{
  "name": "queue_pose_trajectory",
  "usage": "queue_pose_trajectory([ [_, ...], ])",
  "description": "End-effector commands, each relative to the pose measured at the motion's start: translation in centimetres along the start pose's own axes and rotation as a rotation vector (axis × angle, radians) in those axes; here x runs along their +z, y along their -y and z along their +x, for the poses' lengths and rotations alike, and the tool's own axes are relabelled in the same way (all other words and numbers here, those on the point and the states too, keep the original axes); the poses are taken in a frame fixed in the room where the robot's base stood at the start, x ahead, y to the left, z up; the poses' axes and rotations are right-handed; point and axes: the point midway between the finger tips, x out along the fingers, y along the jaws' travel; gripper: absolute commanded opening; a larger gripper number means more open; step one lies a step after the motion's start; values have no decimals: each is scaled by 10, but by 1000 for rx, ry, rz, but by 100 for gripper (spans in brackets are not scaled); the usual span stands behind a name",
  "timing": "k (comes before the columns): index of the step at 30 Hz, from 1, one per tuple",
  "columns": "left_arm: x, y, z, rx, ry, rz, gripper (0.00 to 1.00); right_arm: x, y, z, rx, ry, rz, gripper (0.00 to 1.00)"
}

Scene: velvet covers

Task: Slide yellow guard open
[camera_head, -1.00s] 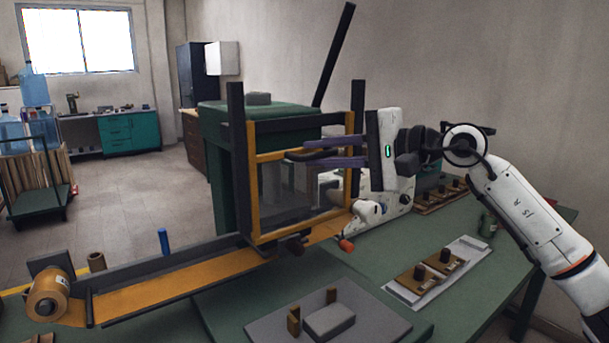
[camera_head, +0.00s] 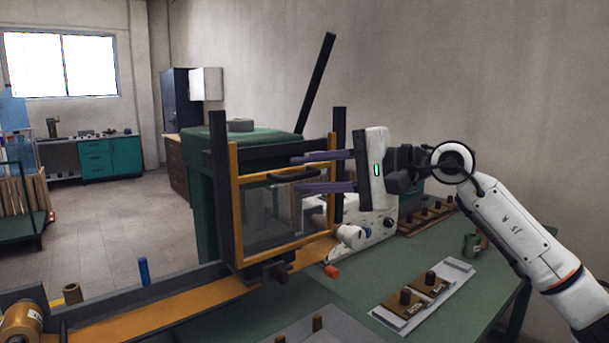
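The yellow guard (camera_head: 235,190) is a yellow frame around a clear pane (camera_head: 270,219). It stands upright between dark posts at the front of a green machine (camera_head: 201,190). A dark curved handle (camera_head: 291,175) is on the upper part of the guard. My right gripper (camera_head: 298,174) is open, with its two purple fingers reaching left. In the picture, one finger lies above the handle and one below it. I cannot tell whether either finger touches the handle. My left gripper is not in view.
An orange strip (camera_head: 180,306) runs along the bench below the guard. A white machine part with an orange-red knob (camera_head: 331,271) stands right of it. A pale tray with dark-knobbed blocks (camera_head: 458,268) lies on the green bench (camera_head: 400,258). A blue cylinder (camera_head: 144,271) stands at left.

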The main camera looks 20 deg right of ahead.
Motion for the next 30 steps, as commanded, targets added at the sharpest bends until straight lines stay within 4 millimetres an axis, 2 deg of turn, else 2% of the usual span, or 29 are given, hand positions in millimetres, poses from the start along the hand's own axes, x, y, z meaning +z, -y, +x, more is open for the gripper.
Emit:
queue_pose_trajectory([
  [9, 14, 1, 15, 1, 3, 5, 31, -2, -4, -62, 0, -6, -2, 29],
  [15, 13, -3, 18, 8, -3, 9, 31, -1, -1, -87, -1, -4, -1, 29],
  [19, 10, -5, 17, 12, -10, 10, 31, 0, 0, -93, -1, -2, -1, 29],
  [30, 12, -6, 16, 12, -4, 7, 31, 0, 1, -93, -2, -2, -1, 29],
])
